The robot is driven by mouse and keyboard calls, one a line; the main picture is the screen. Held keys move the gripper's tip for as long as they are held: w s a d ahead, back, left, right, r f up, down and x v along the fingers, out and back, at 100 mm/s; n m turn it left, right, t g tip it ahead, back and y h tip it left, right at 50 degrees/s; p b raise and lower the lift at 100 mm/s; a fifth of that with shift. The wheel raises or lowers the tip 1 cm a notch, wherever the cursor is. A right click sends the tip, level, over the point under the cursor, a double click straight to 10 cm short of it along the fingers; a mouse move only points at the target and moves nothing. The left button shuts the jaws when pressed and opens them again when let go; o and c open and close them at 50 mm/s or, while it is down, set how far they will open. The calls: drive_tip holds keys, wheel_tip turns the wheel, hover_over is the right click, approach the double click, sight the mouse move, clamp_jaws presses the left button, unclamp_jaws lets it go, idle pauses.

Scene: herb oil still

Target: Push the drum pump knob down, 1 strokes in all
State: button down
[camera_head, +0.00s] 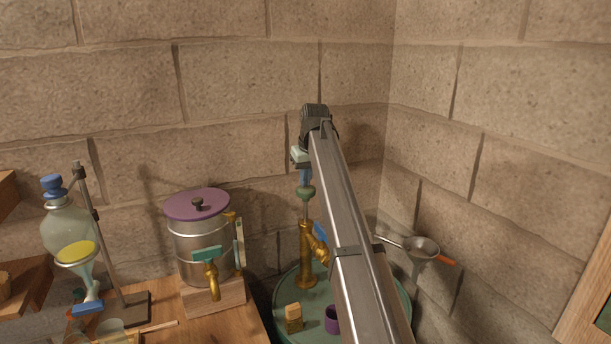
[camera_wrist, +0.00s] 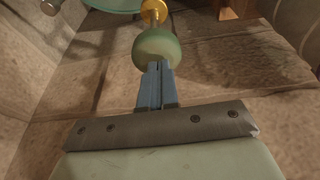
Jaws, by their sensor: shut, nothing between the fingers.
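The drum pump is a brass body (camera_head: 307,262) standing on the green drum top (camera_head: 284,318). A thin rod rises from it to the round green knob (camera_head: 306,194); a length of rod shows between knob and body. My gripper (camera_head: 305,184) is above the knob, pointing down, with its blue fingers shut and empty. In the wrist view the shut fingertips (camera_wrist: 159,64) overlap the near edge of the knob (camera_wrist: 157,45); I cannot tell whether they touch it. The brass pump (camera_wrist: 152,12) shows beyond the knob. My arm hides the drum's right part.
A steel pot with a purple lid (camera_head: 197,204) and brass tap stands left of the drum. A cork-coloured block (camera_head: 293,318) and a purple cup (camera_head: 331,320) are on the drum. A strainer (camera_head: 423,247) hangs at right. Glassware on a stand (camera_head: 96,230) is far left.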

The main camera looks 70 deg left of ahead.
sight(306, 198)
wheel_tip(306, 198, down, 8)
drive_tip(key=shift+d+r, duration=0.1)
drive_tip(key=shift+d, duration=0.05)
idle(0.4)
drive_tip(key=shift+r, duration=0.45)
drive_tip(key=a+v, duration=0.1)
drive_tip(key=v, duration=1.2)
drive_tip(key=shift+r, duration=0.45)
drive_tip(key=shift+a, duration=0.1)
idle(0.5)
